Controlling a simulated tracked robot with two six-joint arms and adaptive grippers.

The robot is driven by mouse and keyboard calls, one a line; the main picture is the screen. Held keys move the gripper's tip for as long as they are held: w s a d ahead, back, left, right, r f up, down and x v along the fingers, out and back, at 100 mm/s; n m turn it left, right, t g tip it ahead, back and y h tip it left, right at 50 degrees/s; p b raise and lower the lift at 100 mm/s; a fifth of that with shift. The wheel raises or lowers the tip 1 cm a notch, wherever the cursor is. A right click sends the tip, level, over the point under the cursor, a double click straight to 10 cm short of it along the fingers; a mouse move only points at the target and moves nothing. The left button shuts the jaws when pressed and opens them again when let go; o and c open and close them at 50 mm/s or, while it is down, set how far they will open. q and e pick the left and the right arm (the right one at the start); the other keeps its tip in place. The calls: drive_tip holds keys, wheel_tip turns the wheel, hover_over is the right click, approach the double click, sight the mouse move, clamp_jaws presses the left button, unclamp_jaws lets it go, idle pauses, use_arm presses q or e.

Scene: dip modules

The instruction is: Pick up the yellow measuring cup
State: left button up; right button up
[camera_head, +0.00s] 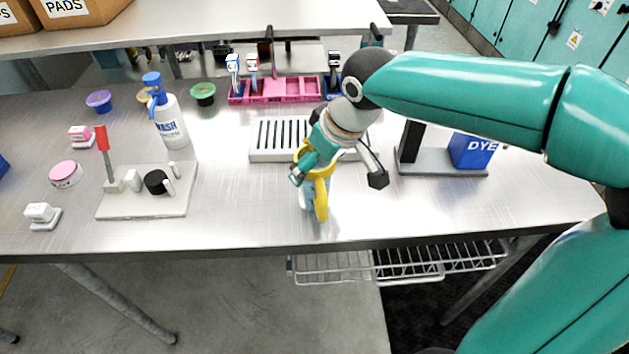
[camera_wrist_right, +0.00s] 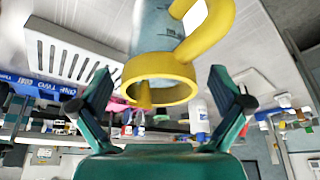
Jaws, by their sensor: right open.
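The yellow measuring cup (camera_head: 321,199) stands near the front edge of the metal table in the head view, partly hidden behind my right gripper. In the right wrist view, the cup (camera_wrist_right: 160,68) has a clear body, a yellow rim and a yellow handle. My right gripper (camera_head: 337,178) is open, with one finger to each side of the cup in the picture. In the right wrist view, the rim lies between the open fingers (camera_wrist_right: 160,86) and gaps show on both sides. My left gripper is not in view.
A slotted white drip tray (camera_head: 262,153) lies just behind the cup. A blue DYE box (camera_head: 474,151) on a grey stand is to the right. A white wash bottle (camera_head: 171,126) and a white plate with a red-topped post (camera_head: 128,205) are left. Table between is clear.

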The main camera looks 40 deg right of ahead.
sight(314, 195)
drive_tip(key=x, duration=0.5)
drive_tip(key=shift+s+d, duration=0.1)
drive_tip(key=shift+d, duration=0.05)
drive_tip(key=shift+c, duration=0.2)
drive_tip(key=shift+s, duration=0.1)
drive_tip(key=c, duration=1)
